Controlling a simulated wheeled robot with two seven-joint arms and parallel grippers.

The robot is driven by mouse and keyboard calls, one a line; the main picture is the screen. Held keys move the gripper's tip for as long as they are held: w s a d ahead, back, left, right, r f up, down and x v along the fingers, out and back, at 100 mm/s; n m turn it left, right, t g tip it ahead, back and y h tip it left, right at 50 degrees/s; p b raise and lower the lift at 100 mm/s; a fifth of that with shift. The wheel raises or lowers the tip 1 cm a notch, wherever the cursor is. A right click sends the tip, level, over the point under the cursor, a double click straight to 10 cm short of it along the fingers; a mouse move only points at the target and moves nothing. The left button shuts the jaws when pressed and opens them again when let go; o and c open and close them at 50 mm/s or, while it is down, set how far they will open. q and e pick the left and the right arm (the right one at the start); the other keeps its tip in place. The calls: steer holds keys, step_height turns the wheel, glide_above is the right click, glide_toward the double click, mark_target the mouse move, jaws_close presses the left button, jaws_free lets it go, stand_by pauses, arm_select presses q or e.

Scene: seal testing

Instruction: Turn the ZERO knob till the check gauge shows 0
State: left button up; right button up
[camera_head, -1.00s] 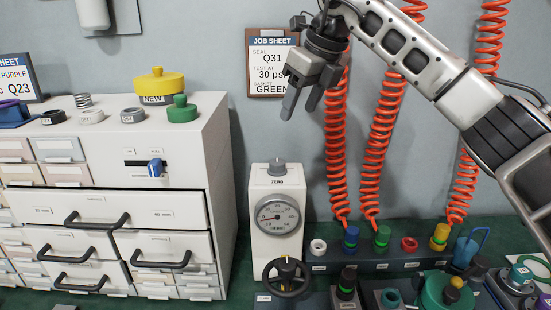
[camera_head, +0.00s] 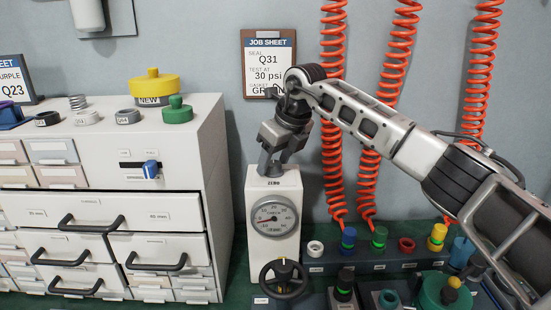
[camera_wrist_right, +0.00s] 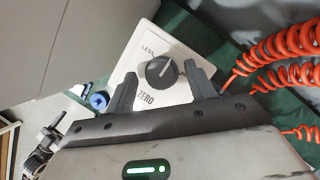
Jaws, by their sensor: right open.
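The check gauge (camera_head: 274,217) is a round white dial on the front of a white box (camera_head: 262,258). Its needle points left and slightly down; the exact reading is too small to tell. The ZERO knob (camera_wrist_right: 160,72) is dark and round with a white pointer line, on the box top, which is marked ZERO and LESS. My right gripper (camera_head: 270,168) points down over the box top and hides most of the knob in the head view. In the wrist view its open fingers (camera_wrist_right: 161,74) stand on either side of the knob; contact is unclear. My left gripper is out of view.
A black handwheel (camera_head: 283,279) sits below the gauge. A white drawer cabinet (camera_head: 215,150) stands close on the left. Orange coiled hoses (camera_head: 333,150) hang on the right above a rack (camera_head: 370,265) of coloured fittings. The job sheet (camera_head: 268,50) hangs behind my right arm.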

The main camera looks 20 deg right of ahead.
steer(key=c, duration=1)
steer(key=shift+o, duration=0.2)
steer(key=shift+m, duration=0.3)
steer(key=shift+a+m+t+h, duration=0.1)
steer(key=shift+m+t+h, duration=0.25)
steer(key=shift+m, duration=0.45)
steer(key=shift+m+h, duration=0.75)
steer(key=shift+m, duration=1.05)
steer(key=shift+r, duration=0.1)
steer(key=o, duration=1)
steer(key=shift+c, duration=0.2)
